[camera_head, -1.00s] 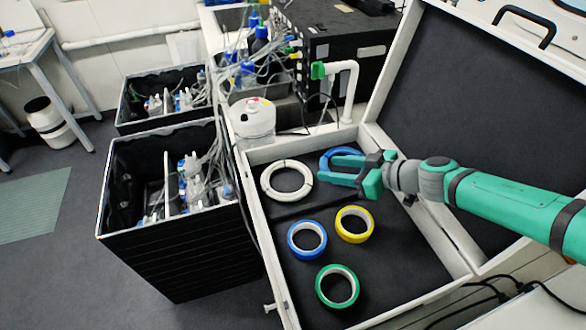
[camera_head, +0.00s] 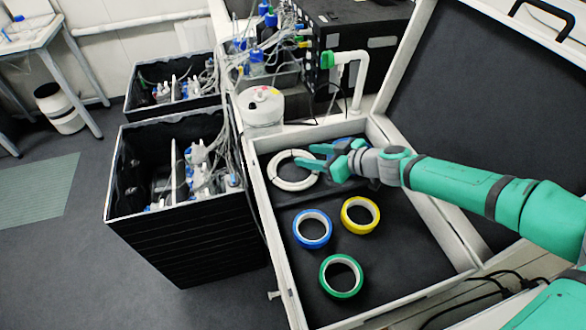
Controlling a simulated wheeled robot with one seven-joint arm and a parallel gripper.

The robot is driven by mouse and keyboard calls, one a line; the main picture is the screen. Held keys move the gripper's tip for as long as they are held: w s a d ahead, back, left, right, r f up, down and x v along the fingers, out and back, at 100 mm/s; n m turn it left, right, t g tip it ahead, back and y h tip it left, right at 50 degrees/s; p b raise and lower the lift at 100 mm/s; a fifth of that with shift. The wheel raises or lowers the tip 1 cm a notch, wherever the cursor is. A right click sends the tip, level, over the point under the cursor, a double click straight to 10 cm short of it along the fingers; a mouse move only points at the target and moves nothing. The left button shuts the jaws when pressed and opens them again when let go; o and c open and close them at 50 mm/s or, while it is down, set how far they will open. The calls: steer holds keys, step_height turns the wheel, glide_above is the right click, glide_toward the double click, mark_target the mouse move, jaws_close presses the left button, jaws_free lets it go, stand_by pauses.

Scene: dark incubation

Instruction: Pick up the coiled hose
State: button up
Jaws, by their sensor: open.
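The coiled hose (camera_head: 279,182) is a white ring lying flat at the back left of the open black-lined case (camera_head: 262,215). My gripper (camera_head: 318,160) is open, with its teal fingers pointing left. The fingers are at the right side of the hose and overlap its right edge in the picture. I cannot tell whether they touch it or are above it. A blue ring behind the gripper is mostly hidden by it.
A blue tape roll (camera_head: 297,236), a yellow one (camera_head: 344,222) and a green one (camera_head: 324,284) lie nearer in the case. The raised lid (camera_head: 470,120) stands at right. A white jar (camera_head: 262,108) and a black bin (camera_head: 180,250) are at left.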

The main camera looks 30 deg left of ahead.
steer(key=shift+w, duration=0.15)
steer(key=c, duration=0.3)
steer(key=shift+d, duration=0.1)
jaws_close()
steer(key=shift+r, duration=0.15)
step_height(320, 180, up, 10)
